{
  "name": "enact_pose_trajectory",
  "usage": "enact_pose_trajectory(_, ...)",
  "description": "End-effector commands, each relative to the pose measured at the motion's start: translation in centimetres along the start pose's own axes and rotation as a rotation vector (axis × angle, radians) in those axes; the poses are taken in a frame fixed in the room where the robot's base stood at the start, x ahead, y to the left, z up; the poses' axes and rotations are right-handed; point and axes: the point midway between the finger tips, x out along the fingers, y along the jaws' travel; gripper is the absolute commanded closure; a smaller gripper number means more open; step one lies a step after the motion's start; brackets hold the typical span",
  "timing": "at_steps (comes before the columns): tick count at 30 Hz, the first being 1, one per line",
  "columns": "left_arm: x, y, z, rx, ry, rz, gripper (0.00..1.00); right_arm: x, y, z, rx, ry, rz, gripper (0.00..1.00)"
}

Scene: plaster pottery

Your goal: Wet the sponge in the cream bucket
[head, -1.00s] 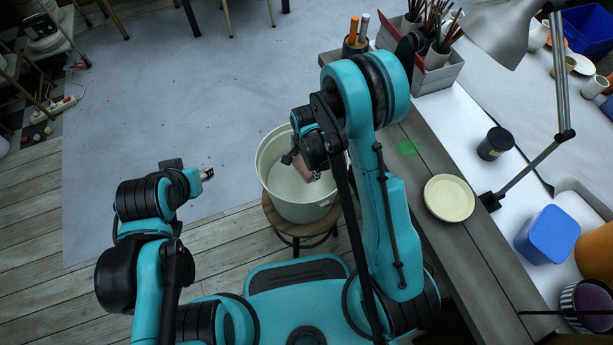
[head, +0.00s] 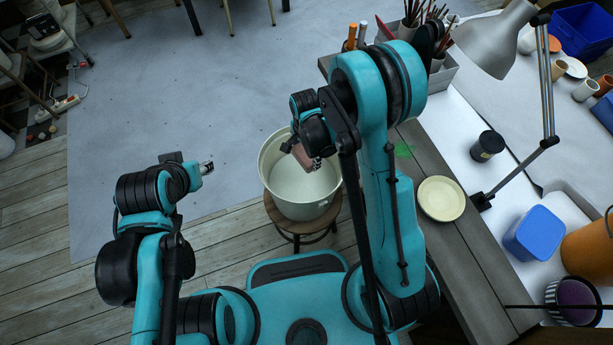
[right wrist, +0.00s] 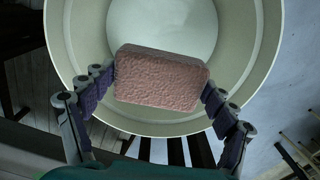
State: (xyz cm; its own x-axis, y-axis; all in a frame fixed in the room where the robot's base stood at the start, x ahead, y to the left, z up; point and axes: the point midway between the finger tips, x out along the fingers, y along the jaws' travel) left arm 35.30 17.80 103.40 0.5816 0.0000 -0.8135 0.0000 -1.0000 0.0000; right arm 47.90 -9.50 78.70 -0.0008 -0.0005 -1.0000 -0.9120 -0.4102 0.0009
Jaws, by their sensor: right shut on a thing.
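The cream bucket (head: 287,199) stands on a round wooden stool in the middle of the head view. The pinkish sponge (right wrist: 163,78) is held between the two fingers of my right gripper (right wrist: 158,86). In the right wrist view the sponge overlaps the bucket's near rim and opening. In the head view the sponge (head: 302,157) is over the bucket's upper right part, partly hidden by my arm. I cannot tell its exact height above the bucket floor, nor whether it is wet. My left gripper (head: 207,167) is empty, left of the bucket; its fingers are too small to judge.
The stool (head: 283,228) stands close to the workbench (head: 443,240) on the right. A cream plate (head: 441,198), a dark jar (head: 487,146), a blue container (head: 535,232) and a lamp (head: 497,40) are on the bench.

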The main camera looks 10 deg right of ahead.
Motion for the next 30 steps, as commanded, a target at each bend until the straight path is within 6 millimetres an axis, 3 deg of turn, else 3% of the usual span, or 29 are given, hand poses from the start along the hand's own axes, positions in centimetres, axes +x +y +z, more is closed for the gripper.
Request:
enact_pose_trajectory(13,-2.0,0.0,-1.5,0.0,0.0,0.0,0.6,-3.9,0.0,0.0,0.0,0.0,0.0,0.38)
enact_pose_trajectory(30,-2.1,0.0,-1.5,0.0,0.0,0.0,0.6,-4.1,0.0,0.0,0.0,0.0,0.0,0.38)
